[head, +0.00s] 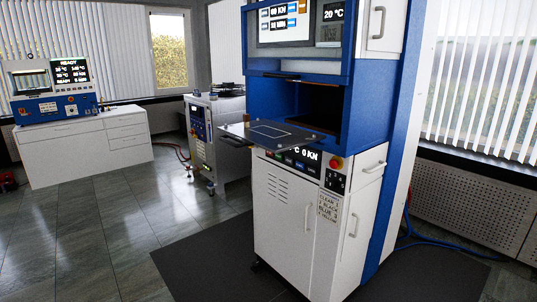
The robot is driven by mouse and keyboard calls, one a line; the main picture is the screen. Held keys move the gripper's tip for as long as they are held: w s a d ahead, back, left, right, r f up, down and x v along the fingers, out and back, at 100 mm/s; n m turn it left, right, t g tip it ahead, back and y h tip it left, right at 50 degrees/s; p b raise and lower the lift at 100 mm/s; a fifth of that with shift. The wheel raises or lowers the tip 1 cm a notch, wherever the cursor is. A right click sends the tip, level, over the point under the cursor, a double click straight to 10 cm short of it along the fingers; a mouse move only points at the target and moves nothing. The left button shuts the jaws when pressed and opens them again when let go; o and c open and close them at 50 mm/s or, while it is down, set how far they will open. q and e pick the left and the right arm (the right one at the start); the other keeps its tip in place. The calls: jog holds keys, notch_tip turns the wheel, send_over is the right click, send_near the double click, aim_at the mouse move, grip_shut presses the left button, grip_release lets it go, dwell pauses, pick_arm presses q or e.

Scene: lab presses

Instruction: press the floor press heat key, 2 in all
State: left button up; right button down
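The floor press (390,140) is a tall blue and white machine standing right of the middle in the head view. A dark plate (270,138) juts out from its open chamber. Below the chamber is a control strip with a small display reading 0 KN (303,154), a red round button (336,163) and a small dark keypad (336,181). The top panel (290,20) shows a screen with blue and orange marks and a 20 °C readout. The key labels are too small to tell which one is the heat key. Neither of my grippers is in view.
A bench press (52,107) stands on a white cabinet (85,150) at the left. A grey wheeled cabinet (222,140) stands behind the floor press. A dark mat (205,262) lies under the floor press. A blue hose (445,247) lies at the right. The tiled floor at front left is clear.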

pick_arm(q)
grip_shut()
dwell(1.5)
